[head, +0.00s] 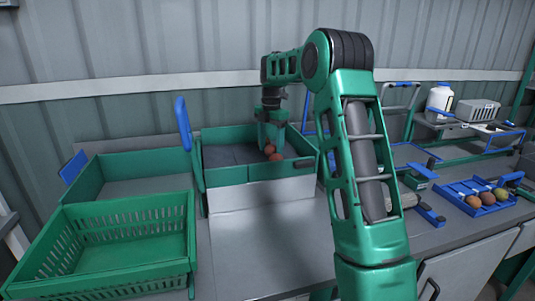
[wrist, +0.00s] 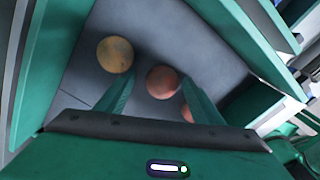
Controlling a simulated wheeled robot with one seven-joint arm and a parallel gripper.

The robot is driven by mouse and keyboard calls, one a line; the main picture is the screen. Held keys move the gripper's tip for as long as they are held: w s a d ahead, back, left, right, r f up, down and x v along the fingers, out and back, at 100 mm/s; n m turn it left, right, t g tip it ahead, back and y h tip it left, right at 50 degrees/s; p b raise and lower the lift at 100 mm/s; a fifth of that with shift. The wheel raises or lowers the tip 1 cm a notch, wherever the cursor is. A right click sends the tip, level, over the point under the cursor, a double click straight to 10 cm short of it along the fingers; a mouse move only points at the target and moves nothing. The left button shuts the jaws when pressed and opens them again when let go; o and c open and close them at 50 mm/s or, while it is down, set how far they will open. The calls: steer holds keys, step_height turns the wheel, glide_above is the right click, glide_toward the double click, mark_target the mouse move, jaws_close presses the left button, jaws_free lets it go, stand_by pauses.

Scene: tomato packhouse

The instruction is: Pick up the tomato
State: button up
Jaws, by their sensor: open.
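My gripper (head: 271,138) points down into a green-walled bin (head: 228,177) with a grey floor. In the wrist view its two green fingers (wrist: 158,79) are apart. A red tomato (wrist: 162,82) shows in the gap between them, and I cannot tell whether either finger touches it. A second red tomato (wrist: 187,114) is partly hidden by the right finger. A yellow-orange tomato (wrist: 115,54) lies to the left, beyond the left finger. In the head view two reddish tomatoes (head: 276,157) show by the gripper; the third is not visible there.
The bin's walls stand close around the gripper. An empty green slatted crate (head: 120,239) and another green tray (head: 143,187) are at left. A blue rack (head: 480,209) with several fruits is at right. The grey bench (head: 270,240) is clear in front of the bin.

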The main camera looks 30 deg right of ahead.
steer(key=shift+c, duration=0.6)
steer(key=c, duration=0.7)
